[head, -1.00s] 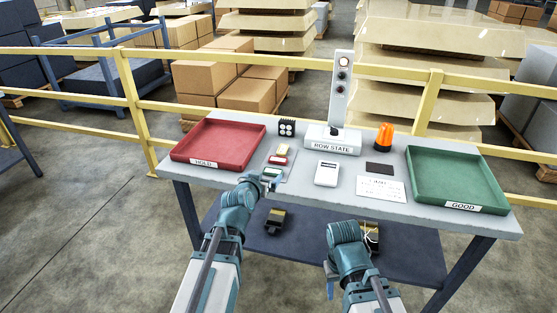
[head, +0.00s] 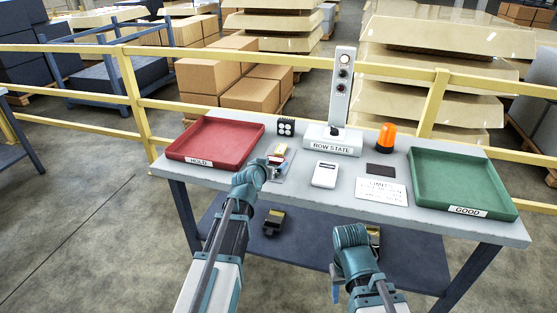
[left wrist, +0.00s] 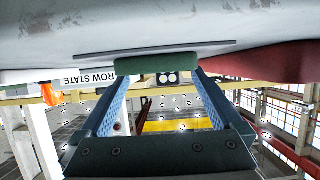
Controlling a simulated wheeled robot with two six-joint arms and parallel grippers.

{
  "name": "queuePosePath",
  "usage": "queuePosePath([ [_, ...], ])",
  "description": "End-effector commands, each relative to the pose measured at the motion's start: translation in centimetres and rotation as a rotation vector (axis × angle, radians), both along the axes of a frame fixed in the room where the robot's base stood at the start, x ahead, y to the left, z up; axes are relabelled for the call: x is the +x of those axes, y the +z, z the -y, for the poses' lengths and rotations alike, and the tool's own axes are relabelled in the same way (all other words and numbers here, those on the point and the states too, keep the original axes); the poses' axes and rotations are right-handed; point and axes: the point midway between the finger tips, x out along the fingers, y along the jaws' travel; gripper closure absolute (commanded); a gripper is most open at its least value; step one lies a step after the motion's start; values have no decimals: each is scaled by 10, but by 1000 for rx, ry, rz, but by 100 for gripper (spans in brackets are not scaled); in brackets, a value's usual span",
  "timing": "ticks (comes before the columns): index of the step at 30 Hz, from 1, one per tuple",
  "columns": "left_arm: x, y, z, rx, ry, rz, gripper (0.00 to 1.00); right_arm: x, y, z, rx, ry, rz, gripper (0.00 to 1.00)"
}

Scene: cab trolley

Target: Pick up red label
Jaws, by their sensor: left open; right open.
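The red label (head: 274,159) is a small red block on a grey mat on the table, partly covered by my left gripper. A yellow label (head: 280,149) lies just behind it. My left gripper (head: 272,167) is open and low over the front of the mat. In the left wrist view its two fingers stand apart, with a green block (left wrist: 156,64) across the gap near the tips. I cannot make out the red label there, and contact is unclear. My right gripper (head: 335,284) hangs low in front of the table, mostly hidden behind its wrist, open and apart from the labels.
A red HOLD tray (head: 228,142) stands left and a green GOOD tray (head: 458,178) right. Between them are the ROW STATE post (head: 332,139), an orange beacon (head: 386,139), a white device (head: 325,174) and a printed card (head: 382,191). Yellow rails (head: 135,100) run behind the table.

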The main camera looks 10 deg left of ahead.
Motion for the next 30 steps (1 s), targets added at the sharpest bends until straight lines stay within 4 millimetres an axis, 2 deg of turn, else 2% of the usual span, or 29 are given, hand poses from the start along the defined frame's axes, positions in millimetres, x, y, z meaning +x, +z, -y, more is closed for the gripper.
queuePosePath([
  [1, 10, 2, -3, -2, 1, 0, 0, 0, 3, 0, 0, 0, 0, 50],
  [4, 19, -8, -6, -2, 1, 0, 0, 0, -8, 0, 0, 0, 0, 50],
  [12, 20, -7, -7, -1, 0, 0, 0, 0, -7, 0, 0, 0, 0, 50],
  [23, 20, -7, -7, -1, 0, 0, 65, 0, -7, 0, 0, 0, 0, 50],
  [30, 20, -7, -7, -1, 0, 0, 66, 0, -7, 0, 0, 0, 0, 50],
])
